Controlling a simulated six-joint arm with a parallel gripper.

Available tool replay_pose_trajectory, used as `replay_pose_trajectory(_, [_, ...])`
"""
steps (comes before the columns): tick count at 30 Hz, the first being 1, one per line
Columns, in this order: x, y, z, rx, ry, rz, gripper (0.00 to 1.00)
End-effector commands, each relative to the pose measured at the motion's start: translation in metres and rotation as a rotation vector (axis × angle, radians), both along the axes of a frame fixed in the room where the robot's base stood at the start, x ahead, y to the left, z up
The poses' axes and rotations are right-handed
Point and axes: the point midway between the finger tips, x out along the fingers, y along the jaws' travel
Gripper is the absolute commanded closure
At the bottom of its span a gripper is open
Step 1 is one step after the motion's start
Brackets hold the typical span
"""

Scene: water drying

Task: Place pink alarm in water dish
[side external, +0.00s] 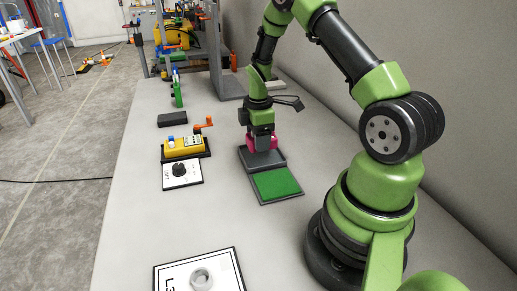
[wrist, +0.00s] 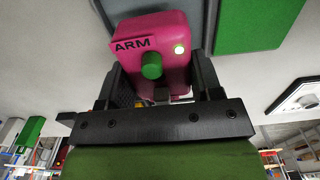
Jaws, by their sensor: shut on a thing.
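The pink alarm (wrist: 172,35) is a rounded pink block with a black "ARM" label, a green knob and a small lit lamp in the wrist view. My gripper (wrist: 152,78) is shut on it, one black finger on each side. In the side view my gripper (side external: 262,133) holds the pink alarm (side external: 250,142) at the dark grey shallow dish (side external: 281,159), apparently the water dish. Part of the dish is hidden behind the gripper and alarm. I cannot tell whether the alarm touches the dish floor.
A green pad (side external: 276,184) adjoins the dish on its near side. A yellow device with an orange crank (side external: 184,148) and a white dial panel (side external: 181,173) stand to the left. A white panel with a grey ring (side external: 200,278) lies in front. A wall runs along the right.

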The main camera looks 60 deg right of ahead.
Motion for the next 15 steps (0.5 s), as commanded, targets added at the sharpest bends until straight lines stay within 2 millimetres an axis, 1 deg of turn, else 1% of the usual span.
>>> replay_pose_trajectory(3, [-0.001,0.001,-0.02,0.003,0.004,0.001,0.68])
replay_pose_trajectory(6, [0.0,0.001,-0.033,0.001,0.003,0.001,0.68])
replay_pose_trajectory(9, [0.0,0.0,-0.037,0.001,0.001,-0.001,0.68])
replay_pose_trajectory(15, [0.0,0.0,-0.036,0.0,0.0,0.0,0.68])
